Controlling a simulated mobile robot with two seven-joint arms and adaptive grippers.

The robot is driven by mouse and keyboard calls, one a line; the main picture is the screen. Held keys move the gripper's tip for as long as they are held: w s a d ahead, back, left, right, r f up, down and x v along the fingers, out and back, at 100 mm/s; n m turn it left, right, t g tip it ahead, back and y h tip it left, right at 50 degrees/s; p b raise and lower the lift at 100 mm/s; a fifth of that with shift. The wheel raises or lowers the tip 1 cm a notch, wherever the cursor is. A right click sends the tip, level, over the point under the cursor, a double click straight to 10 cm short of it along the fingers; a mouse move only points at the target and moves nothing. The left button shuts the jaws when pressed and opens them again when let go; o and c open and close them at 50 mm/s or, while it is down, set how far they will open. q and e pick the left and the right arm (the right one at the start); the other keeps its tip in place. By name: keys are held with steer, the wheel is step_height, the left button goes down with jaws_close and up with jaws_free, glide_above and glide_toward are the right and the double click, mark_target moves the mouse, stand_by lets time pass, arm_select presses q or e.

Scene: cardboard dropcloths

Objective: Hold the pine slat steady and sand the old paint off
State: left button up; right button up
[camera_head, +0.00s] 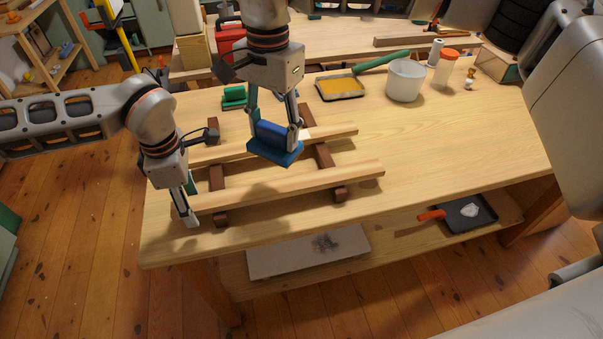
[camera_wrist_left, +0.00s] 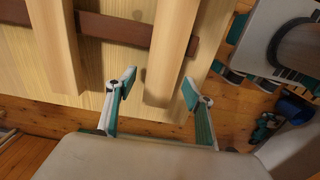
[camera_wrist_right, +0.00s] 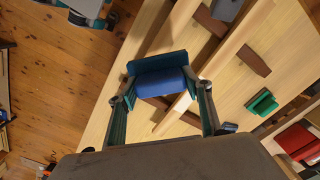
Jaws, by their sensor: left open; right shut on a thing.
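Two pale pine slats lie across two dark brown bars (camera_head: 322,156) on the workbench: a front slat (camera_head: 300,186) and a rear slat (camera_head: 340,131). My left gripper (camera_head: 190,205) is at the left end of the front slat. In the left wrist view, its open fingers (camera_wrist_left: 158,86) stand either side of a slat (camera_wrist_left: 172,50), apart from it. My right gripper (camera_head: 274,122) is shut on a blue sanding block (camera_head: 276,147), over the slats' middle. The block (camera_wrist_right: 162,84) also shows in the right wrist view; I cannot tell whether it touches wood. It hides part of the rear slat.
A green block (camera_head: 234,97) sits behind the slats. A tray of yellow stuff (camera_head: 341,88), a white tub (camera_head: 405,80) and an orange-lidded jar (camera_head: 446,68) stand at the back. The right of the bench is clear. A lower shelf holds a pale board (camera_head: 300,252) and a dark tray (camera_head: 468,213).

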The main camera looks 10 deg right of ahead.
arm_select(q)
steer(key=shift+r+p, duration=1.9)
steer(key=shift+r, duration=1.3)
arm_select(e)
steer(key=shift+r, duration=2.8)
arm_select(q)
steer(key=shift+s+f, duration=0.1)
arm_select(e)
steer(key=shift+s+f, duration=0.1)
steer(key=shift+s, duration=0.05)
